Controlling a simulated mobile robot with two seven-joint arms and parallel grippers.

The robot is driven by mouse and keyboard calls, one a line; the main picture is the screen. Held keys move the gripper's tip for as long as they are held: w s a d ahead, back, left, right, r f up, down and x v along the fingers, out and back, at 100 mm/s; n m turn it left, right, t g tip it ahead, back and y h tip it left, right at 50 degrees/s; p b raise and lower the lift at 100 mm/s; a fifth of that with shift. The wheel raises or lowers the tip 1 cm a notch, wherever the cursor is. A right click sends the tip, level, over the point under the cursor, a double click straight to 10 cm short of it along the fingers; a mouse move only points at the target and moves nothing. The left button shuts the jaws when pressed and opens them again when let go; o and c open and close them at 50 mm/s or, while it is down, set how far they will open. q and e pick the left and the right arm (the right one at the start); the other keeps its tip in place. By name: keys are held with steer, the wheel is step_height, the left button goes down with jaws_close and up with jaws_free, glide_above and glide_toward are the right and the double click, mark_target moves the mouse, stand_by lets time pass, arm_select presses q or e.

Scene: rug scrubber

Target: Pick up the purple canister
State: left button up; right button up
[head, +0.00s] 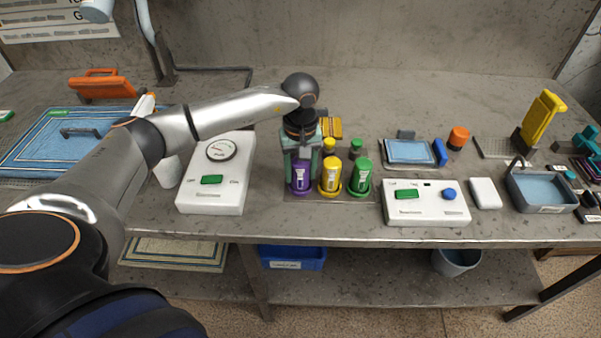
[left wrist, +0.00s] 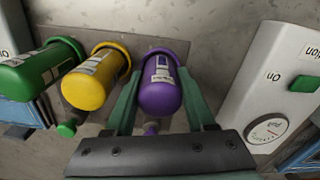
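The purple canister (head: 300,180) has a white label and stands upright at the left end of a row, left of a yellow canister (head: 331,177) and a green canister (head: 361,179). My left gripper (head: 301,164) reaches down over it, with one green finger on each side. In the left wrist view the purple canister (left wrist: 160,88) lies between the fingertips (left wrist: 160,72). The fingers are very close to its sides; whether they touch it is unclear. The row's yellow (left wrist: 92,80) and green (left wrist: 38,70) canisters also show there. My right gripper is out of view.
A white box with a dial (head: 213,180) stands left of the row; a white box with green and blue buttons (head: 427,204) stands right. A blue tray (head: 410,151) and an orange-capped bottle (head: 458,138) are farther right. The bench front edge is clear.

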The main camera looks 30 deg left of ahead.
arm_select(q)
jaws_close()
steer(key=shift+r, duration=0.1)
stand_by(0.3)
steer(key=shift+r, duration=0.15)
steer(key=r, duration=0.2)
steer(key=r+b, duration=0.1)
steer(key=shift+s+r, duration=0.2)
steer(key=shift+s, duration=0.05)
steer(key=s+d+r+b, duration=0.1)
steer(key=s+r+b, duration=0.1)
steer(key=s+r, duration=0.7)
steer(key=s, duration=0.4)
steer(key=shift+s+d, duration=0.2)
steer(key=shift+d, duration=0.1)
steer(key=shift+r, duration=0.1)
